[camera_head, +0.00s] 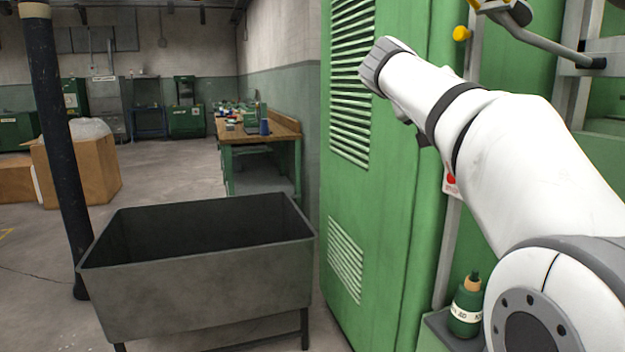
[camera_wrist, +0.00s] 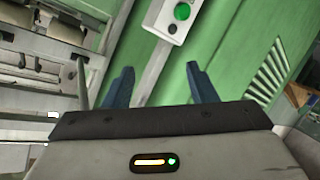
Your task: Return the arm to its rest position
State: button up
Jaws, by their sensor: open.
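My gripper (camera_wrist: 160,88) shows in the wrist view with its two blue fingers spread apart and nothing between them. Beyond the fingers is the green machine cabinet (camera_wrist: 225,60) with a pale control panel (camera_wrist: 176,16) carrying a green button. In the head view my white arm reaches up and to the left across the front of the green cabinet (camera_head: 400,210). The gripper's fingers are hidden in the head view.
An open grey metal bin (camera_head: 195,290) on legs stands at the front left. A dark pole (camera_head: 55,140) rises left of it. A workbench (camera_head: 265,140) with items stands behind. A green bottle (camera_head: 466,308) sits on a ledge under my arm. Cardboard boxes (camera_head: 85,170) are far left.

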jog(key=s+a+f+n+g+y+p, duration=0.1)
jog(key=s+a+f+g+y+p, duration=0.1)
jog(key=s+f+p, duration=0.3)
jog(key=s+a+f+n+g+y+p, duration=0.1)
jog(key=s+a+f+y+p, duration=0.3)
jog(key=s+f, duration=0.7)
jog(key=s+a+f+g+y+p, duration=0.3)
jog(key=s+f, duration=0.5)
jog(key=s, duration=0.5)
jog(key=g+y+p, duration=0.1)
jog(key=p, duration=0.1)
jog(key=shift+s+a+f+n+p, duration=0.15)
jog(key=shift+a+f+n+p, duration=0.25)
jog(key=shift+c, duration=0.3)
